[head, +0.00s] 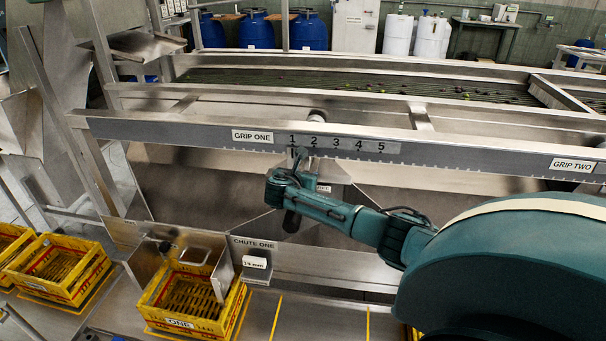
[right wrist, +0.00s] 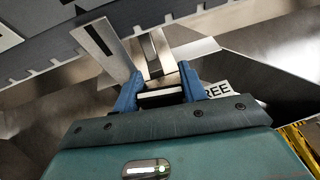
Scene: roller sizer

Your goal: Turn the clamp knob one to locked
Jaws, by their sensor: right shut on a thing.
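The GRIP ONE scale (head: 336,143), marked 1 to 5, is on the long metal beam. My right gripper (head: 297,166) is just below its 1 and 2 marks and hides the clamp knob in the head view. In the right wrist view, the blue fingers of my right gripper (right wrist: 159,90) are shut on the clamp knob (right wrist: 160,97), seen as a pale and dark bar between them. A metal plate with a black line (right wrist: 100,40) rises beside it. A partly hidden label reading "REE" (right wrist: 216,89) is right of the fingers. My left gripper is not in view.
The GRIP TWO label (head: 572,165) is farther right on the beam. Below stand the CHUTE ONE panel (head: 254,243), a small white size tag (head: 255,262) and a yellow crate marked ONE (head: 180,322). More yellow crates (head: 60,270) are at left.

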